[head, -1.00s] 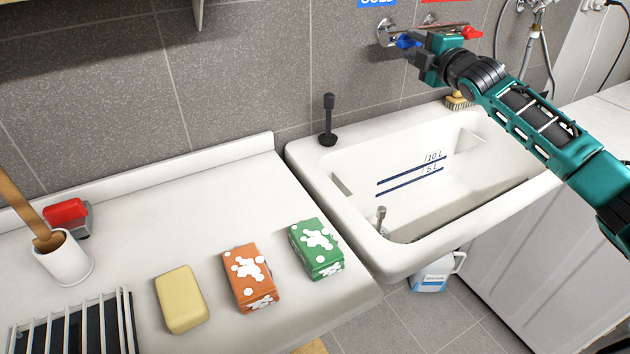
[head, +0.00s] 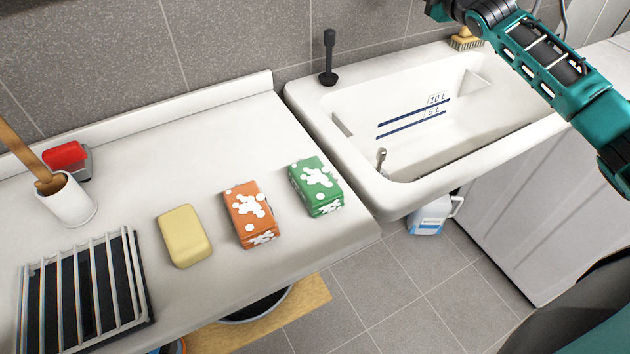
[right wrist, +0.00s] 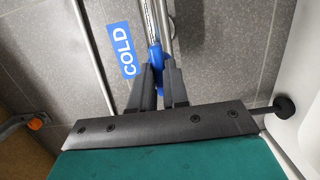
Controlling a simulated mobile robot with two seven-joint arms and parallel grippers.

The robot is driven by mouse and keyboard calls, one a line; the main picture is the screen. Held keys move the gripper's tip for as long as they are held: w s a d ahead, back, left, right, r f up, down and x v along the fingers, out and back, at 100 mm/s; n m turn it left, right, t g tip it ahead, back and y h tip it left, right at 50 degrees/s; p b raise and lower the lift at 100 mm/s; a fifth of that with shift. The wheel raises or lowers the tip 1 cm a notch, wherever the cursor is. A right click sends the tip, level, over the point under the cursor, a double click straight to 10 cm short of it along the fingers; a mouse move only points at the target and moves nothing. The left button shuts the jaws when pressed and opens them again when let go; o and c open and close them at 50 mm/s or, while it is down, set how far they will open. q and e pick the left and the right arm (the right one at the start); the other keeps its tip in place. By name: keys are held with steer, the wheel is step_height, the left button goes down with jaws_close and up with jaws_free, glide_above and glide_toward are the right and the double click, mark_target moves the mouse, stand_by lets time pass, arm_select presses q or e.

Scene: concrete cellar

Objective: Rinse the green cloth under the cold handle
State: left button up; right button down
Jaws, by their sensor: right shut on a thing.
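The white sink (head: 395,201) has 10 L and 5 L lines inside and looks empty where I can see. In the right wrist view my right gripper (right wrist: 161,72) is shut on the blue cold handle (right wrist: 155,57), beside the blue COLD sign (right wrist: 123,50). In the head view only my right arm shows; its gripper and the taps are above the picture. My left gripper is not in view.
An orange foam-patched block (head: 249,215) and a yellow block (head: 185,236) lie left of the cloth. A wire rack (head: 80,295), white cup (head: 68,201) and red-topped object (head: 66,157) stand further left. A black plunger-like object (head: 329,58) and brush (head: 465,39) are on the sink's back rim.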

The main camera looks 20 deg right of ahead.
steer(key=n, duration=0.4)
steer(key=shift+n+t, duration=0.3)
steer(key=shift+n, duration=0.1)
steer(key=n+b, duration=0.1)
steer(key=n, duration=0.3)
steer(key=shift+d+f+t+y+b, duration=0.1)
steer(key=shift+f+t+y+b, duration=0.1)
steer(key=shift+t+y+b, duration=0.15)
steer(key=c, duration=1.5)
jaws_free()
steer(key=shift+r+n, duration=0.1)
steer(key=shift+n, duration=0.2)
steer(key=shift+c, duration=0.2)
steer(key=o, duration=0.5)
steer(key=shift+o, duration=0.2)
